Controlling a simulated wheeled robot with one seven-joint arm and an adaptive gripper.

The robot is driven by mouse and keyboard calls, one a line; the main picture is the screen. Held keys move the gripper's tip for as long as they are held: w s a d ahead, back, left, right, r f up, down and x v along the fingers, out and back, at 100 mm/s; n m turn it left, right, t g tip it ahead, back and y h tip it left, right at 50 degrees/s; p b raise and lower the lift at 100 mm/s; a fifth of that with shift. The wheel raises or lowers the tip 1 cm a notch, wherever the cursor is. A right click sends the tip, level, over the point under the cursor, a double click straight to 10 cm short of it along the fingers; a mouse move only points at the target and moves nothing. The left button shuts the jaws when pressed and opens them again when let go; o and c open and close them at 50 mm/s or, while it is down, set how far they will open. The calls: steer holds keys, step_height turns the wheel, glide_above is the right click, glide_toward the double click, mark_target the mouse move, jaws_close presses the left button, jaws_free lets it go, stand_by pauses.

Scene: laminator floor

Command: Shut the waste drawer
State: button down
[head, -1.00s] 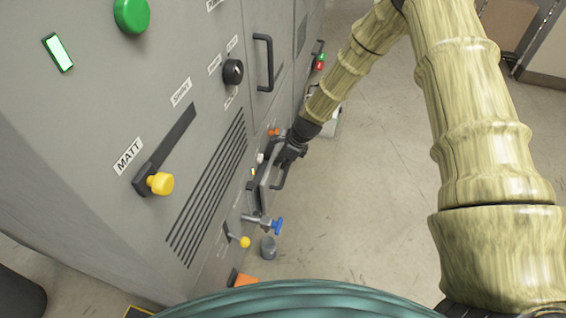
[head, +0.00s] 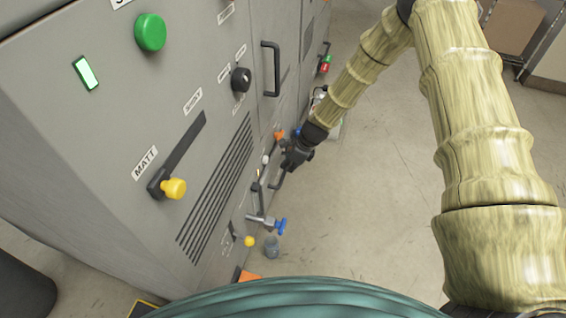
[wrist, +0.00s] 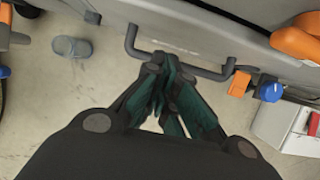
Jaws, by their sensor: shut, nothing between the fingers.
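The waste drawer's dark bar handle (head: 280,180) shows low on the grey machine's front in the head view. In the wrist view the handle (wrist: 134,42) crosses the top centre, on a grey drawer front (wrist: 205,30). My gripper (wrist: 160,68) is shut and empty, with its fingertips at the middle of the handle. Whether they touch it I cannot tell. In the head view my gripper (head: 290,165) is beside the handle, and the fingertips are partly hidden. The drawer front looks close to the machine's face; any remaining gap is not clear.
Orange parts and a white box (wrist: 285,125) lie right of my gripper in the wrist view.

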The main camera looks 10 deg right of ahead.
steer(key=d+p+v, duration=0.1)
steer(key=p+v, duration=0.2)
steer(key=v, duration=0.7)
steer(key=t+y+b, duration=0.3)
steer(key=y+b, duration=0.1)
steer(key=b, duration=1.5)
glide_toward(273, 167)
steer(key=shift+x, duration=2.35)
steer(key=shift+w, duration=0.1)
